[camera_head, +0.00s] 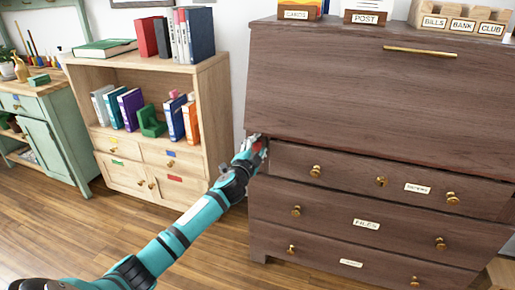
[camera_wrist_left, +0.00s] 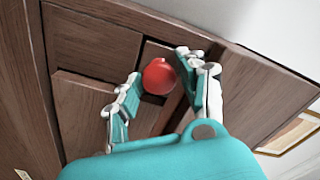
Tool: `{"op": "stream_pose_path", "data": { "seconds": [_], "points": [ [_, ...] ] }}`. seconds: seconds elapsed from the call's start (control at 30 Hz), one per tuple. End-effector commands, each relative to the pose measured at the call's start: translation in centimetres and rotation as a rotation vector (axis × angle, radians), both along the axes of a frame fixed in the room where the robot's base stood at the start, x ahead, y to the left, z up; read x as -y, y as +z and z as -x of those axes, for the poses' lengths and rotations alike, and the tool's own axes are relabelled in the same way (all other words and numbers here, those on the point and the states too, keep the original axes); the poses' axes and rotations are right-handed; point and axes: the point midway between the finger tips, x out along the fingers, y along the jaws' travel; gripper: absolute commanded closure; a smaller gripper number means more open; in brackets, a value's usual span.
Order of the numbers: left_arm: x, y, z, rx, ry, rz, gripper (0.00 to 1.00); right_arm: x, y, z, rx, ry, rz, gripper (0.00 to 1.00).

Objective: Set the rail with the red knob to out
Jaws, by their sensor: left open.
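The red knob (camera_wrist_left: 158,76) is round and shows in the left wrist view, in front of a narrow upright wooden piece of the dark wooden desk (camera_head: 340,95). How far the rail behind it stands out cannot be told; the knob and fingers cover much of it. My left gripper (camera_wrist_left: 161,73) is open, with its fingers on either side of the knob. Contact cannot be told. In the head view my left gripper (camera_head: 256,150) is at the desk's left front edge, just below the big closed flap and left of the top drawer. My right gripper is not in view.
Drawers with brass knobs, such as the files drawer (camera_head: 335,220), fill the desk's lower front. A light wooden bookcase (camera_head: 205,85) stands to the left, behind my arm. A green cabinet (camera_head: 50,140) is further left. Wooden floor (camera_head: 60,235) lies open in front.

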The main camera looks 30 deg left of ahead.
Motion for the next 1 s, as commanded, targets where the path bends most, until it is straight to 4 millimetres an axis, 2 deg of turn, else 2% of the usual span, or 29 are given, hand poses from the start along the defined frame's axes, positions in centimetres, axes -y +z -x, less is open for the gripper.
{"op": "stream_pose_path", "data": {
  "seconds": [0.23, 0.57, 1.0],
  "points": [
    [-0.01, 0.01, -0.07, 0.000, 0.000, 0.001, 0.59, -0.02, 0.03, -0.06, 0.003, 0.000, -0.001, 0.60],
    [-0.01, -0.01, -0.05, 0.000, 0.000, 0.001, 1.00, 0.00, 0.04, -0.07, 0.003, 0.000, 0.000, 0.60],
    [0.01, -0.02, -0.03, -0.001, 0.000, 0.001, 1.00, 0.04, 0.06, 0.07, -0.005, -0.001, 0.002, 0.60]
  ]
}}
